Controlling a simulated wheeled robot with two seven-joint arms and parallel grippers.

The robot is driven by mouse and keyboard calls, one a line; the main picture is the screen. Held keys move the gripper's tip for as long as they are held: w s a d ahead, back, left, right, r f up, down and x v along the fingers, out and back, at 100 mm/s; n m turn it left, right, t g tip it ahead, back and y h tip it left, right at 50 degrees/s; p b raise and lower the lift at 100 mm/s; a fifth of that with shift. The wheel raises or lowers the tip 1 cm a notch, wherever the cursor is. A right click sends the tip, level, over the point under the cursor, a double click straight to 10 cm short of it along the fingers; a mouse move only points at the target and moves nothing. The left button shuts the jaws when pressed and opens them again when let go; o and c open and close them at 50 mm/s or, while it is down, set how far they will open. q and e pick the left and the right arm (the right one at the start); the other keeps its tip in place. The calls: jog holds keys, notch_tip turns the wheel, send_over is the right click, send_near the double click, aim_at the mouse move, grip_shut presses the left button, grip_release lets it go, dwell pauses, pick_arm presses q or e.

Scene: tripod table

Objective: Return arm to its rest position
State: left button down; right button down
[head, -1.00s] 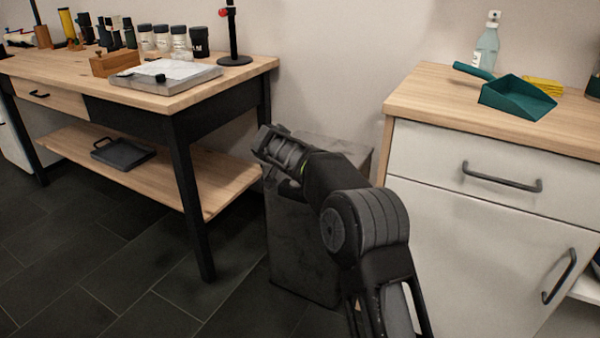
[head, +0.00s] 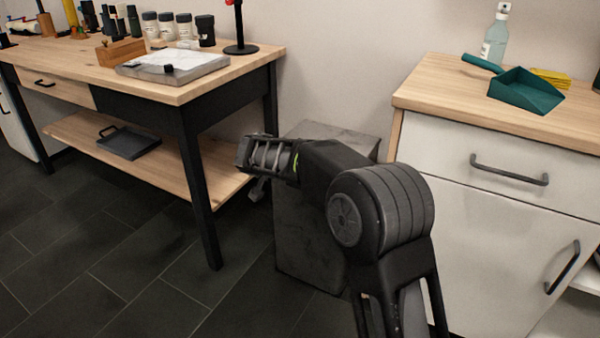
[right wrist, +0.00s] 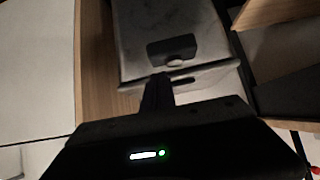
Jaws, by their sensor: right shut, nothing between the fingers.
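My right arm (head: 380,205) reaches in from the lower right of the head view, bent at a dark ribbed joint, with its wrist turned to the left. My right gripper (head: 257,190) is small at the end of it, in front of the gap under the workbench and apart from it. In the right wrist view the dark fingers (right wrist: 157,92) are together with nothing held, in front of a grey box. My left gripper is not in view.
The grey box (head: 305,235) stands on the floor behind the arm, between the wooden workbench (head: 265,62) on the left and the white cabinet (head: 480,230) on the right. A green dustpan (head: 525,92) lies on the cabinet top. Dark floor is clear at lower left.

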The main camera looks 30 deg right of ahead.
dwell(0.5)
